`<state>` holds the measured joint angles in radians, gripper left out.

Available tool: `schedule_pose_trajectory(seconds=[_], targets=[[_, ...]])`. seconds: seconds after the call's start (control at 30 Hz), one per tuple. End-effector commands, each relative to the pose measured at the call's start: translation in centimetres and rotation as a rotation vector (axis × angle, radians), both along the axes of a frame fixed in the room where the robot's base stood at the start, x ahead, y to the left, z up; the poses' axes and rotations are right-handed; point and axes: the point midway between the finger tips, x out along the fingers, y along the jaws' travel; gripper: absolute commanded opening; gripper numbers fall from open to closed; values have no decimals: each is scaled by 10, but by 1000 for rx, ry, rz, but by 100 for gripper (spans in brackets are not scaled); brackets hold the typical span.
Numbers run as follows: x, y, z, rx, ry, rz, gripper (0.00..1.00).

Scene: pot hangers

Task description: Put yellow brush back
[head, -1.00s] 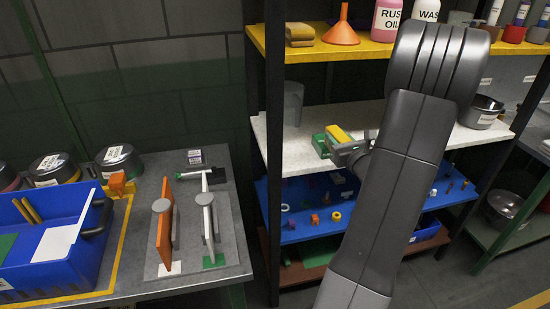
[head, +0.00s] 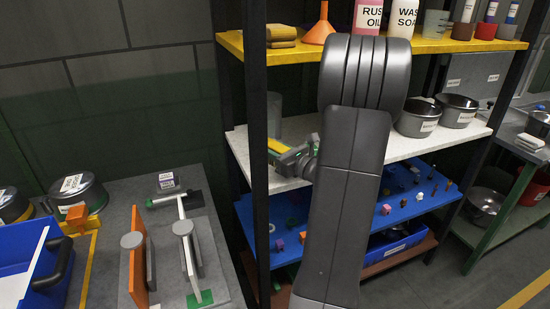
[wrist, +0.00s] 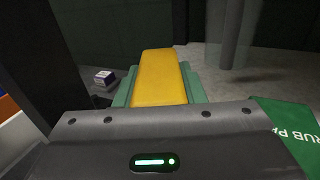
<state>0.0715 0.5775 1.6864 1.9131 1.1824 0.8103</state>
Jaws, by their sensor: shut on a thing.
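The yellow brush (wrist: 160,80) shows as a yellow block in the wrist view, between the two green fingers of my gripper (wrist: 158,90). My gripper is shut on it. In the head view the yellow brush (head: 279,145) is small and partly hidden by the dark shelf post. My gripper (head: 283,152) is there at the left end of the white middle shelf (head: 237,150). I cannot tell whether the brush touches the shelf. A green scrub pad (wrist: 285,125) shows at the right edge of the wrist view, beside my gripper.
The dark shelf post (head: 259,200) stands close to my gripper. A clear container (head: 273,115) stands behind it, and pots (head: 417,120) stand farther right. The yellow shelf (head: 430,46) is above. The grey table (head: 215,255) at left holds tools and a blue bin (head: 45,262).

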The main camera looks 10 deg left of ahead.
Motion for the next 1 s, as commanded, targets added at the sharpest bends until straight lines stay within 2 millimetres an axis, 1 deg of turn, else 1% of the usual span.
schedule_pose_trajectory(seconds=[0.03,0.13,0.4,0.53,0.57,0.63,0.67,0.9,1.0], targets=[[0,0,-10,1,4,0,12],[0,0,-21,2,3,-1,12],[0,0,-23,1,-1,-1,12],[0,0,-28,1,-1,-1,12],[0,0,-26,1,-1,-1,42],[0,0,-26,1,-1,-1,56],[0,0,-26,0,0,-1,58],[0,0,-25,0,0,-1,58],[0,0,-22,1,-1,-1,58]])
